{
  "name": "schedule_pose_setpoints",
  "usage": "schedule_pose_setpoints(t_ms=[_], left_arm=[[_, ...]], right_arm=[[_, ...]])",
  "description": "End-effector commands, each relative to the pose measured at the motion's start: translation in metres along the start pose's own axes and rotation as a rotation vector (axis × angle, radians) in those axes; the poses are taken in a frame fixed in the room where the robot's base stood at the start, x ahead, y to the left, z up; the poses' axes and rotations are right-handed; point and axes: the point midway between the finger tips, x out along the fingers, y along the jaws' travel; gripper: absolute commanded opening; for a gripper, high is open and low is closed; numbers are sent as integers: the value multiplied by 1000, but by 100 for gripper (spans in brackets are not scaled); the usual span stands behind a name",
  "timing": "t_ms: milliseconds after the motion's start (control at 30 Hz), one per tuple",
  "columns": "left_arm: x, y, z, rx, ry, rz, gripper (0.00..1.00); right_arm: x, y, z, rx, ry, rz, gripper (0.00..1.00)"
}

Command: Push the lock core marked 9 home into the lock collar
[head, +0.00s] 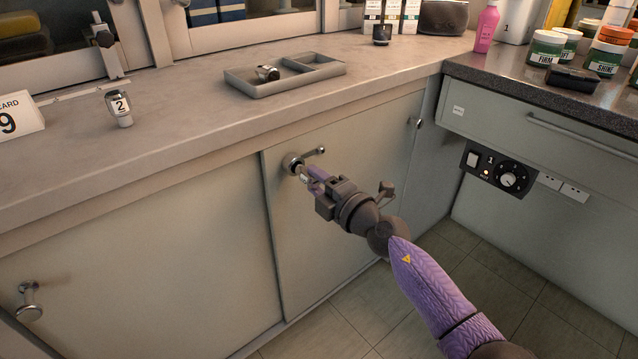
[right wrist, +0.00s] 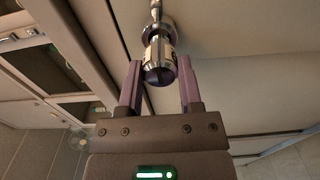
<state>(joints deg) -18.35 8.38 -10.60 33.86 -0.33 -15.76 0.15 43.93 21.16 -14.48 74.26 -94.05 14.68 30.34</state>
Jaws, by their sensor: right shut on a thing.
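The lock collar (head: 292,162) is a round metal ring on the cabinet door below the counter, with a small lever beside it. My right gripper (head: 306,177) is at the collar, shut on a metal lock core (head: 303,176). In the right wrist view the core (right wrist: 158,62) sits between the two purple fingers (right wrist: 160,85), in line with the collar (right wrist: 153,30). Its dark slotted end faces the camera, and much of its body stands outside the collar. I cannot read its number. My left gripper is not in view.
A lock core marked 2 (head: 119,110) stands on the counter (head: 190,120). A grey tray (head: 262,93) holds another core (head: 267,72). A card with a 9 (head: 15,117) is at the far left. A knob (head: 29,300) sticks out from the left door.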

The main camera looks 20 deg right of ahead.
Motion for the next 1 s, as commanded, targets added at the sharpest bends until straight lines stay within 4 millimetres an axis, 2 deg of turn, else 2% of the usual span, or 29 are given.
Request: schedule_pose_setpoints(t_ms=[467, 1000], left_arm=[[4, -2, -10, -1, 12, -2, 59], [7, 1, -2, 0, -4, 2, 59]], right_arm=[[10, 0, 0, 1, 1, 0, 0], [21, 0, 0, 1, 1, 0, 0]])
